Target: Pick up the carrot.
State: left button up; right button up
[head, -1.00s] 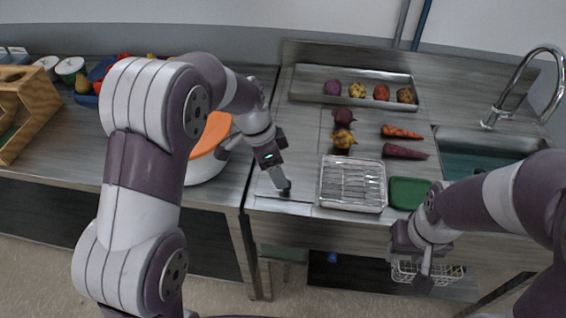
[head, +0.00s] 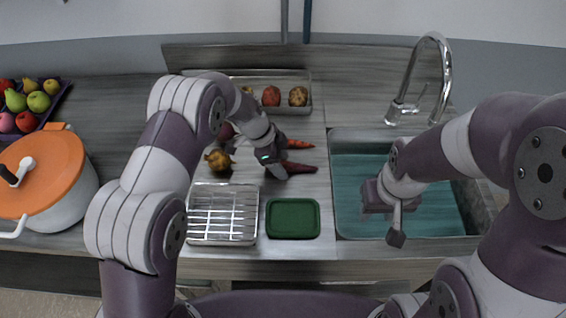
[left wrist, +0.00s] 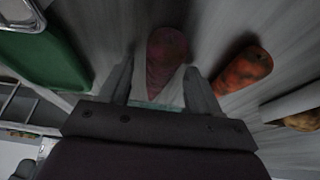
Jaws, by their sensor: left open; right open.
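An orange carrot (head: 299,143) lies on the counter left of the sink. A dark purple carrot (head: 302,168) lies just in front of it. My left gripper (head: 280,170) is at the left ends of the carrots, partly covering them. In the left wrist view my left gripper (left wrist: 160,80) is open, with the purple carrot (left wrist: 165,52) between and beyond its fingertips. The orange carrot (left wrist: 243,70) lies to the right, outside the fingers. Whether the fingers touch the purple carrot I cannot tell. My right gripper (head: 395,222) is open and empty over the sink front.
A green tray (head: 293,219) and a wire-rack tray (head: 222,238) lie in front of the carrots. A yellowish root vegetable (head: 219,161) is left of my gripper. A metal tray (head: 310,107) with vegetables stands behind. The sink (head: 345,190) and faucet (head: 445,75) are right.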

pick_arm(q)
jog(key=c, duration=1.1)
jog(key=shift+c, duration=0.2)
